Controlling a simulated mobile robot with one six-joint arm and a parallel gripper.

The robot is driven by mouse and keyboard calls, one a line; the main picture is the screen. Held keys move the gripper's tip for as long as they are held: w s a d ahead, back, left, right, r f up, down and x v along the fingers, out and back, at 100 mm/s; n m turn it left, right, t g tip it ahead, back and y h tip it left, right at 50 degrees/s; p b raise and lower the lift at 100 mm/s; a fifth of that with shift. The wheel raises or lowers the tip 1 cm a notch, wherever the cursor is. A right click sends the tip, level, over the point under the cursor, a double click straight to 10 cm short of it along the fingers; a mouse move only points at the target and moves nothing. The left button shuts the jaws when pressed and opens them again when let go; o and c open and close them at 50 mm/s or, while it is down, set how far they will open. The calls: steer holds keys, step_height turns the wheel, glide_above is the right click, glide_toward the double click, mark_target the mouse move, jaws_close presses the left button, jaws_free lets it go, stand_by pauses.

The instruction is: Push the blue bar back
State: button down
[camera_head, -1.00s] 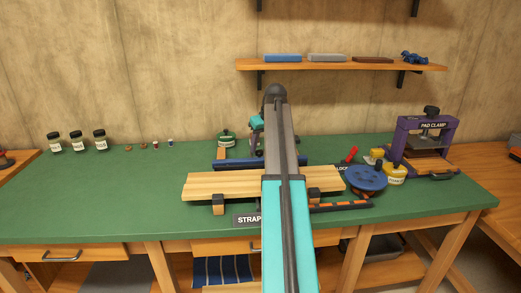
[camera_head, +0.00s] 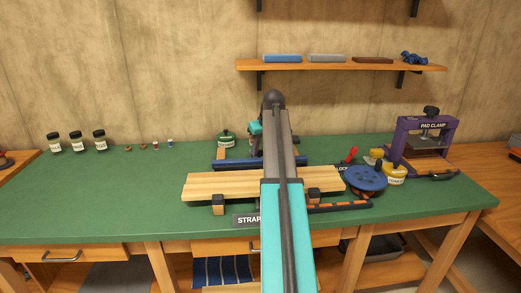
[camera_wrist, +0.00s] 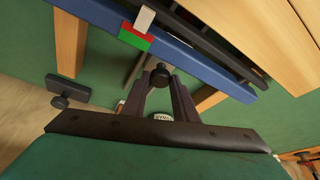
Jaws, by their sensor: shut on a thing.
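The blue bar (camera_head: 232,164) lies across the green bench behind a light wooden plank (camera_head: 215,186). In the wrist view the blue bar (camera_wrist: 205,70) runs diagonally across the top, with a red and green patch (camera_wrist: 134,36) and a pale pointer (camera_wrist: 145,18) by it. How the knob joins the bar is not clear. In the head view my arm hides the fingers and the middle of the bar.
A blue round disc (camera_head: 366,178), a yellow tub (camera_head: 393,174) and a purple pad clamp (camera_head: 425,135) stand at the right. Small jars (camera_head: 76,142) stand at the back left. The bench's left part is clear.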

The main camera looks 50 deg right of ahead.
steer(key=shift+w+d+r, duration=0.15)
steer(key=shift+w+d, duration=0.25)
steer(key=w+d+p, duration=0.2)
steer(key=w+d, duration=0.2)
steer(key=shift+w, duration=0.4)
steer(key=c, duration=1.4)
jaws_free()
steer(key=shift+c, duration=0.2)
steer(key=shift+s, duration=0.1)
steer(key=v, duration=1.3)
steer(key=shift+r, duration=0.25)
steer(key=shift+a, duration=0.1)
